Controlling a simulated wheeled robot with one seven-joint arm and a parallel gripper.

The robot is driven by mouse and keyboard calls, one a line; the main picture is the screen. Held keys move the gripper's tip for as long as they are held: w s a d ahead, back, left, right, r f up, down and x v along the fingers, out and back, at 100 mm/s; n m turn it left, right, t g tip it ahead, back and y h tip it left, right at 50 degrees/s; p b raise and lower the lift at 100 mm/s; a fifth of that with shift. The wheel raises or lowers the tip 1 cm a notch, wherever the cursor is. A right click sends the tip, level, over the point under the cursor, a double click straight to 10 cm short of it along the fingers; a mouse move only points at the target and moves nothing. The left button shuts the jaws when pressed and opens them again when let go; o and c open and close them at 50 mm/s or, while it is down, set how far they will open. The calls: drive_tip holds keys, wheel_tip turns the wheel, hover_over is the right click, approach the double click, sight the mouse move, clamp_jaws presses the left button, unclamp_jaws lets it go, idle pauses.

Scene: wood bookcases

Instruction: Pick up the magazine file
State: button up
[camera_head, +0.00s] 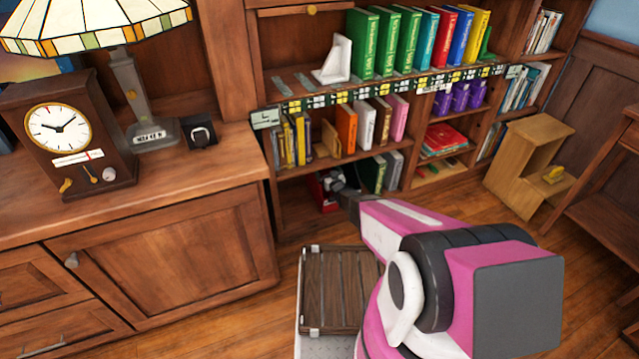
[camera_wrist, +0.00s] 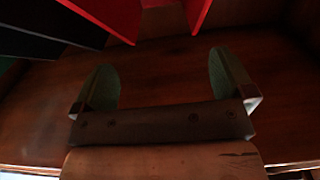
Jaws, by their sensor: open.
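A red upright thing (camera_head: 318,190), which looks like the magazine file, stands on the bottom shelf in the head view, partly hidden by my gripper (camera_head: 341,186). Nothing shows between the fingers but the brown wood shelf surface. The red panels are beyond the fingertips, and I see no contact.
Dark and green books (camera_head: 372,173) stand right of the red thing, and black shapes fill the upper left of the wrist view. The shelf above (camera_head: 330,160) limits height. A cabinet (camera_head: 165,255) stands left; a wood step stool (camera_head: 525,165) stands right.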

drive_tip(key=x, duration=0.6)
drive_tip(key=shift+w+a+f, duration=0.2)
drive_tip(key=shift+w+a, duration=0.1)
drive_tip(key=shift+w, duration=0.05)
drive_tip(key=c, duration=1.1)
drive_tip(key=shift+r, duration=0.1)
